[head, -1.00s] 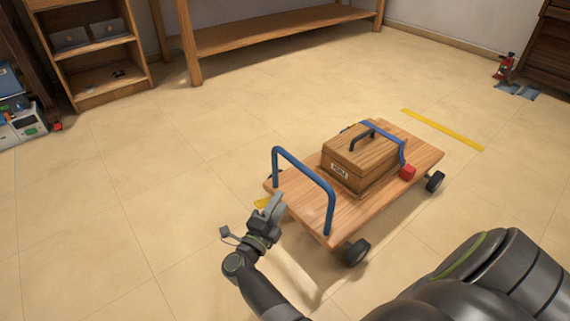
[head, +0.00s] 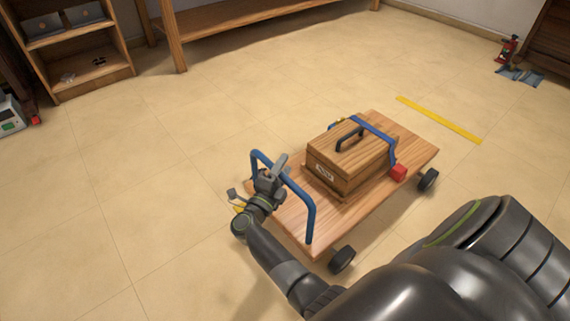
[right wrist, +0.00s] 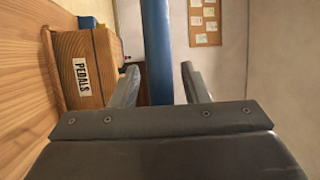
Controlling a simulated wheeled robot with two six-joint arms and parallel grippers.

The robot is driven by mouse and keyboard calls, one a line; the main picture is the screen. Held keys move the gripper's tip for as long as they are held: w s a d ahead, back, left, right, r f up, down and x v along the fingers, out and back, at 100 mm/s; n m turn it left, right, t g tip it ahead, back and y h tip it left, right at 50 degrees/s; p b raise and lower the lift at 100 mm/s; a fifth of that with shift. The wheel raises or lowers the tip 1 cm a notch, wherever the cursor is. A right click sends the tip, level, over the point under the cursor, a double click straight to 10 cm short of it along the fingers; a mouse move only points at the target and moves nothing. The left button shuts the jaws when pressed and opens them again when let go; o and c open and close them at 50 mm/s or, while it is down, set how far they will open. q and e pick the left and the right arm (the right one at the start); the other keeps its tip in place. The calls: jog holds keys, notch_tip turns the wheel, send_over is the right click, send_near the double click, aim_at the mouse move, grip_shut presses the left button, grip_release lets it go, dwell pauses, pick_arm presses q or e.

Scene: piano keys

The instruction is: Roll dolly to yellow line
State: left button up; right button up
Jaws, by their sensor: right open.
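The wooden dolly (head: 407,160) stands on the floor on dark wheels, with a blue push handle (head: 311,222) at its near-left end. A wooden box (head: 350,160) labelled PEDALS is strapped on it with a blue strap; the box also shows in the right wrist view (right wrist: 85,65). The yellow line (head: 440,119) lies on the floor beyond the dolly's far end, with a gap between. My right gripper (head: 275,172) is at the handle's top bar. In the right wrist view its open fingers (right wrist: 160,80) lie either side of the blue bar (right wrist: 157,45). My left gripper is not in view.
A wooden shelf unit (head: 90,75) and a long bench (head: 180,45) stand along the back. A red object (head: 509,49) stands at the back right near a dark cabinet. The floor between dolly and line looks clear.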

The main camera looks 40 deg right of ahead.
grip_shut()
jog(key=shift+d, duration=0.1)
dwell(0.3)
